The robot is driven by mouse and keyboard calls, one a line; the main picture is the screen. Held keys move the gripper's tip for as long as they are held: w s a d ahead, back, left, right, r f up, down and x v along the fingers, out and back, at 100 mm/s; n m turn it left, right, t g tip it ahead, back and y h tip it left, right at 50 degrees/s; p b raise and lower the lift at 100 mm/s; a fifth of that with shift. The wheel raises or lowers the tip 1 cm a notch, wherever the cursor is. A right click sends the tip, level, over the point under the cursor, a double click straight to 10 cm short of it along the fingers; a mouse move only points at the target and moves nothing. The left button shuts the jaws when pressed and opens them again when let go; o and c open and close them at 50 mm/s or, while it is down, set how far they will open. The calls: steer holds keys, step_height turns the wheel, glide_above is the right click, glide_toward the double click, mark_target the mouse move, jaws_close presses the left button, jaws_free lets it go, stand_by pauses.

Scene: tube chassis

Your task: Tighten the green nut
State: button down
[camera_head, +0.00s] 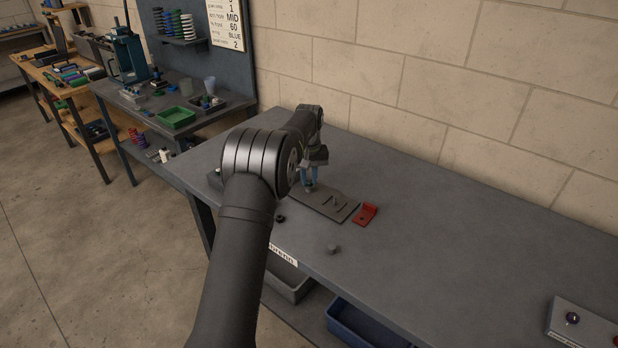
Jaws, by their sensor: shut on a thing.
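My gripper (310,183) is at the left end of a flat dark grey plate (343,212) on the bench. Its blue-tipped fingers point down and are closed on a small part low between them. That part is too small and too hidden to identify or to tell its colour. I cannot make out a green nut anywhere on the bench. The plate has raised or slotted marks on its right half. My arm and wrist hide the area behind and left of the gripper.
A red bracket (366,213) lies just right of the plate. A small dark ring-like part (281,218) and a grey knob-like part (333,249) lie nearer the front edge. A panel (586,325) sits at the far right. The bench between is clear; a block wall stands behind.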

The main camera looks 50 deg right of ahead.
steer(key=m, duration=0.3)
steer(key=shift+m, duration=0.3)
steer(key=shift+m, duration=0.3)
steer(key=m, duration=0.3)
steer(key=shift+m, duration=0.7)
steer(key=shift+r, duration=0.1)
steer(key=m, duration=0.2)
steer(key=shift+m, duration=1.6)
